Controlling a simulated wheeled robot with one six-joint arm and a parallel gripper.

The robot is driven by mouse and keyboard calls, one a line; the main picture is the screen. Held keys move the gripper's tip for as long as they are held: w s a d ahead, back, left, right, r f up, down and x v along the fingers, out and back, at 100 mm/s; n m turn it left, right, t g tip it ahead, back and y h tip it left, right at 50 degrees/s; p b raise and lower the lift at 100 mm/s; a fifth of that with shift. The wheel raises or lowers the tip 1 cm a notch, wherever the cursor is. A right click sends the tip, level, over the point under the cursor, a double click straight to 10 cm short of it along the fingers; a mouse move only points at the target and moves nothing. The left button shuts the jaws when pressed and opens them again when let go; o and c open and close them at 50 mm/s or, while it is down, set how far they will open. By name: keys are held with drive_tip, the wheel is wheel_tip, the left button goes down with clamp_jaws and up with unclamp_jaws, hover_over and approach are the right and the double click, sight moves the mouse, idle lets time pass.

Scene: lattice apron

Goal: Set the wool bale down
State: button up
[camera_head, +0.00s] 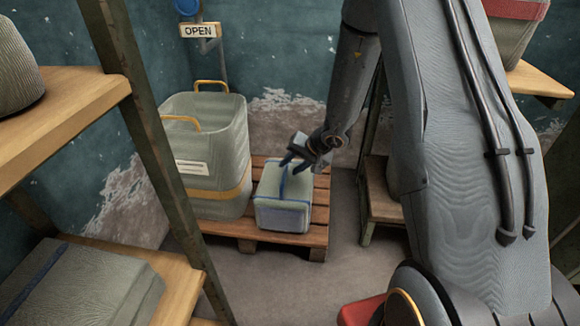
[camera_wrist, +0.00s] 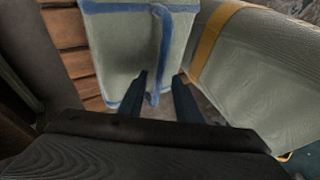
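The wool bale (camera_head: 283,212) is a pale green block with blue straps. It appears to rest upright on the wooden pallet (camera_head: 319,212), near its front edge, beside a tall bin. My gripper (camera_head: 291,162) is at the bale's upper back. In the wrist view the bale (camera_wrist: 122,50) fills the upper middle. A blue strap runs down between the two dark fingers of my gripper (camera_wrist: 160,78). The fingers stand apart, with a gap beside the strap, so they look open. The bale's underside is hidden.
A tall grey-green bin (camera_head: 215,140) with yellow handles and band stands on the pallet, close left of the bale. A shelf post (camera_head: 150,130) and wooden shelves are at the left. A low wooden stand (camera_head: 383,205) is to the right. Floor in front is clear.

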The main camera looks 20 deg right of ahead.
drive_tip(key=p+v, duration=0.3)
drive_tip(key=v, duration=0.7)
drive_tip(key=shift+r, duration=0.3)
drive_tip(key=shift+s, duration=0.15)
